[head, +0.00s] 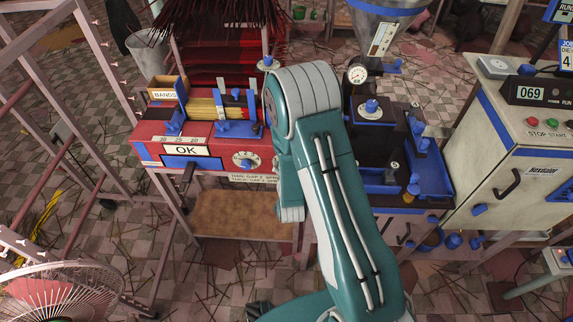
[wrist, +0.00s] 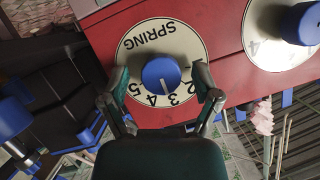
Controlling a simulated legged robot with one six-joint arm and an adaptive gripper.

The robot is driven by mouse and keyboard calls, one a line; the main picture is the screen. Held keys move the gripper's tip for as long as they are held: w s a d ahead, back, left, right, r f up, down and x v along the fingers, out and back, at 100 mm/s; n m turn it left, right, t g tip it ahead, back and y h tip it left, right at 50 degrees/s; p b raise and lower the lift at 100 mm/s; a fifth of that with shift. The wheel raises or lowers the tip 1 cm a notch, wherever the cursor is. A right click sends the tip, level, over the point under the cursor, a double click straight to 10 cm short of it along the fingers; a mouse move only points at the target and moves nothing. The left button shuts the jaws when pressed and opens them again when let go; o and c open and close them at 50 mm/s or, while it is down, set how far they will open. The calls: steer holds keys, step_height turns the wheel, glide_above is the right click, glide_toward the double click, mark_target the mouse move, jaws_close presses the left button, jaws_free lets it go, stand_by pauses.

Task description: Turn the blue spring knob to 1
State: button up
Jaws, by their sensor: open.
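The blue spring knob (wrist: 160,74) sits at the centre of a round cream dial (wrist: 150,37) marked SPRING, on a red panel. The lettering appears upside down in the wrist view. The knob's white pointer line aims down and slightly right, near the 3. In the head view my arm hides the gripper and this dial.
A second blue knob (wrist: 304,23) on its own dial is close by on the same red panel; it also shows in the head view (head: 245,162). The red machine (head: 150,130) carries an OK sign. A dark machine with blue trays (head: 430,170) stands right of my arm.

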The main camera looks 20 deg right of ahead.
steer(key=shift+a, duration=0.1)
jaws_close()
steer(key=shift+w+a+n+g+h, duration=0.15)
steer(key=shift+n+g+h, duration=0.15)
steer(key=shift+n+h, duration=0.7)
steer(key=n+h, duration=0.1)
steer(key=n, duration=0.1)
steer(key=shift+n, duration=0.4)
steer(key=n+h, duration=0.1)
steer(key=n, duration=0.1)
steer(key=n+h, duration=0.2)
steer(key=shift+w+a+n+g, duration=0.1)
steer(key=shift+a+n+g, duration=0.05)
steer(key=shift+n+g, duration=0.2)
steer(key=shift+n, duration=0.25)
